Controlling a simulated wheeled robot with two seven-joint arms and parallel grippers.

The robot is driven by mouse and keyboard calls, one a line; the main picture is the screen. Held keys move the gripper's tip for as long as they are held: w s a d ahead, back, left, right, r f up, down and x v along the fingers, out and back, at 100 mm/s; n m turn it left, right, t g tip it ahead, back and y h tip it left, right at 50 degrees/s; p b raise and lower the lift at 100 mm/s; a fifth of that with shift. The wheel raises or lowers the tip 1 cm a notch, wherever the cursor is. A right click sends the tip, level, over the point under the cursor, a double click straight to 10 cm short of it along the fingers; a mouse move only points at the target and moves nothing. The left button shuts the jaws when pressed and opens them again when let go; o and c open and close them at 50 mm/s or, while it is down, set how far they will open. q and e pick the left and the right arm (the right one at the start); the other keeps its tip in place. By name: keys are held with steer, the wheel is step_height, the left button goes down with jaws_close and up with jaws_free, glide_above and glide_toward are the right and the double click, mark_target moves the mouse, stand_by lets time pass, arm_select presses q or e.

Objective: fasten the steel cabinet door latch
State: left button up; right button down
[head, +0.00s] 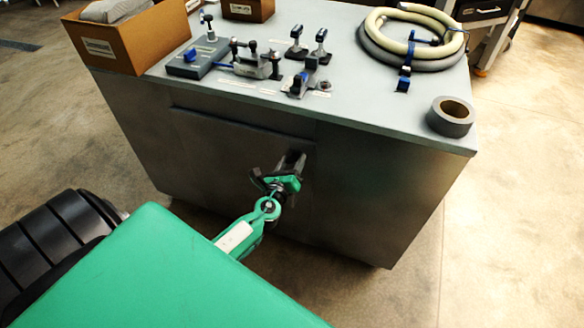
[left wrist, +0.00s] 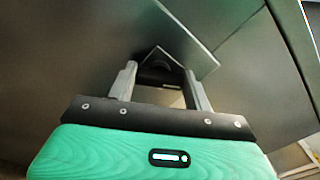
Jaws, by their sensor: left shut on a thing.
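The steel cabinet (head: 375,190) stands ahead, with a grey front face below its top. My left gripper (head: 290,165) reaches that front face, its arm coming in from the lower left. In the left wrist view my left gripper (left wrist: 160,82) has its two grey fingers on either side of a small dark piece (left wrist: 158,66), apparently part of the latch, and is shut on it. An angled grey plate (left wrist: 188,42) stands out just beyond the fingertips. My gripper and its fingers hide most of the latch in the head view. My right gripper is not in view.
On the cabinet top are a brown box (head: 130,42), several small clamps (head: 258,62), a coiled hose (head: 405,60) and a roll of grey tape (head: 450,116). Clear floor (head: 520,200) lies to the right of the cabinet.

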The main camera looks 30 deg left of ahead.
arm_select(q)
steer(key=n+b, duration=0.2)
steer(key=n, duration=0.1)
steer(key=shift+f+n, duration=0.2)
steer(key=shift+n, duration=0.1)
steer(key=n+b, duration=0.2)
steer(key=n, duration=0.2)
steer(key=shift+a, duration=0.1)
steer(key=shift+n+b, duration=0.5)
steer(key=shift+n, duration=1.5)
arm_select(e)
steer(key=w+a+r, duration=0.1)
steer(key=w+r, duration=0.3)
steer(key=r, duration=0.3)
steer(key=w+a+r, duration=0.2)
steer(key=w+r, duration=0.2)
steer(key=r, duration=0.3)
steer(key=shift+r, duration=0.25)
arm_select(q)
steer(key=shift+n, duration=0.3)
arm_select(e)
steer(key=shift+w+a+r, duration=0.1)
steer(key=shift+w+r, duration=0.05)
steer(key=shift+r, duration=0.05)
arm_select(q)
steer(key=o, duration=1)
steer(key=shift+s, duration=0.1)
